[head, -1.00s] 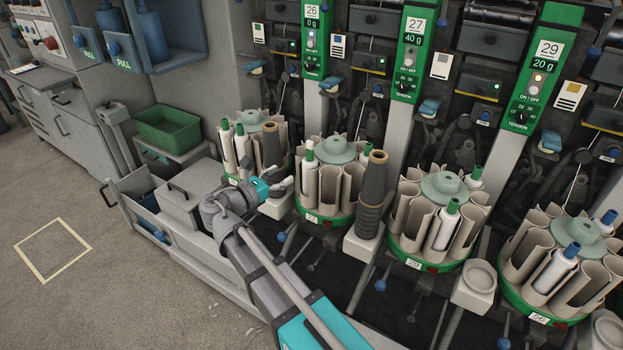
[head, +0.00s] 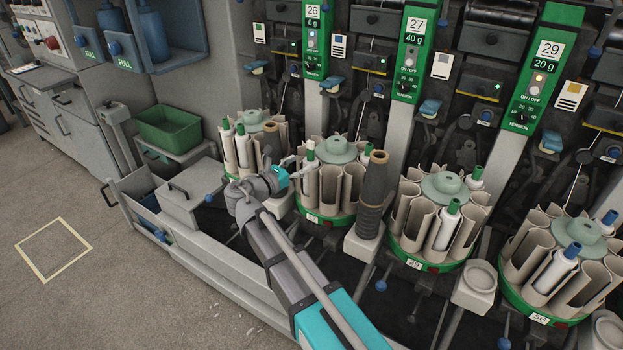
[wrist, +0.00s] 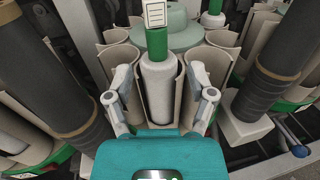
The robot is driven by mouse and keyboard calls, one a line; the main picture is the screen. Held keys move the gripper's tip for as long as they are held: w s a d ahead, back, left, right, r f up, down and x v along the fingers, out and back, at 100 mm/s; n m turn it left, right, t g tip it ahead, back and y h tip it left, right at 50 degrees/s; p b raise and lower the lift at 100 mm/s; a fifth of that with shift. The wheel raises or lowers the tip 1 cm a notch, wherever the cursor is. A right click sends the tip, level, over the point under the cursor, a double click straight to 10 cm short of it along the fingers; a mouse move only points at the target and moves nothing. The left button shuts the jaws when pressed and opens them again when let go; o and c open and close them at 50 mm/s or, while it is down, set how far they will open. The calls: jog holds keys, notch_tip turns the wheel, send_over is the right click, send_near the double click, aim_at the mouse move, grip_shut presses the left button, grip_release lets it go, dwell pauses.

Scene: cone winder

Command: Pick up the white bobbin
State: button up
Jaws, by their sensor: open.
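The white bobbin (wrist: 158,95) with a green top (wrist: 157,43) stands upright in a beige pocket of the second carousel from the left. It also shows in the head view (head: 310,158), partly hidden by the pocket walls and my gripper. My gripper (wrist: 160,80) is open and empty. Its fingers are on the left and right of the bobbin in the wrist view. In the head view my gripper (head: 297,168) is at the front left of that carousel, close to the bobbin. I cannot tell whether any finger touches it.
Dark wound cones (head: 373,190) stand on both sides of this carousel. Other carousels (head: 430,215) hold more white bobbins with green or blue tops. A green bin (head: 168,128) is at the left. The floor at left is clear.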

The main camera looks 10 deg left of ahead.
aim_at(308, 158)
jog(key=shift+x, duration=2.5)
jog(key=shift+w+a, duration=0.1)
jog(key=shift+a, duration=0.1)
grip_shut()
